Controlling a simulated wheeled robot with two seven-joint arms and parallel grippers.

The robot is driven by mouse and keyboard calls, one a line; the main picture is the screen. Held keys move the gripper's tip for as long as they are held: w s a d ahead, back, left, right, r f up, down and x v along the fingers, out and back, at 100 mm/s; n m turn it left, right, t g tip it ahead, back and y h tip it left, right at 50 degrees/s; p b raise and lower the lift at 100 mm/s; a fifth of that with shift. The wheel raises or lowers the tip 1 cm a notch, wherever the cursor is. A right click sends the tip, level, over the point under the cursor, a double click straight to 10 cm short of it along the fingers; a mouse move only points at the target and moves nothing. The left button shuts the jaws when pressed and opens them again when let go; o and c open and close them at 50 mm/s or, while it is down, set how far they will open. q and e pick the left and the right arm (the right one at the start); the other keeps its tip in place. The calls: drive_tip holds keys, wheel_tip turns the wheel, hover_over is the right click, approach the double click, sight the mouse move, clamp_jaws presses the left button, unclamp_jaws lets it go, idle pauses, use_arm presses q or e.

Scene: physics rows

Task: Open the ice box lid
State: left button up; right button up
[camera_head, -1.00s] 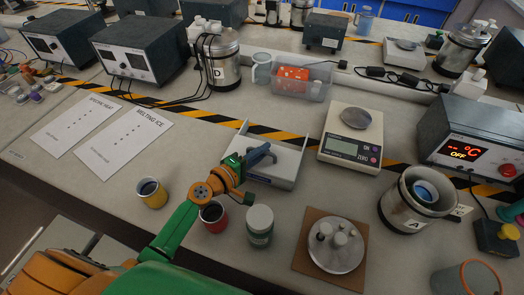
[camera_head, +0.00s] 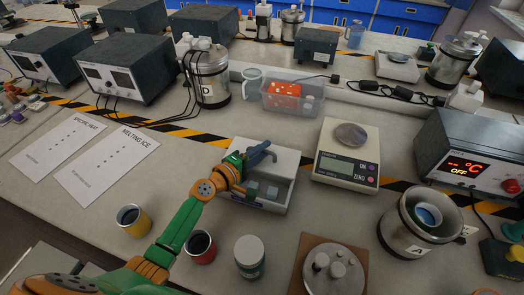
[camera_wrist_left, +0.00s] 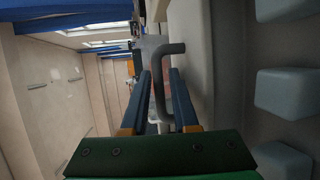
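The ice box (camera_head: 283,194) is a white box on the bench in the middle of the head view. Its front part is uncovered, and pale blue ice cubes (camera_head: 252,187) show inside. Large ice cubes (camera_wrist_left: 288,92) also fill the right of the left wrist view. My left gripper (camera_head: 262,152) is over the box. My right gripper is out of view.
A scale (camera_head: 347,170) stands close to the box's right. Yellow (camera_head: 134,220) and red (camera_head: 200,247) cups and a lidded jar (camera_head: 249,257) stand in front. A plastic tub (camera_head: 290,97) is behind. Printed sheets (camera_head: 105,160) lie left.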

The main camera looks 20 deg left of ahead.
use_arm(q)
drive_tip(key=v, duration=0.7)
drive_tip(key=shift+s, duration=0.1)
drive_tip(key=shift+r, duration=0.1)
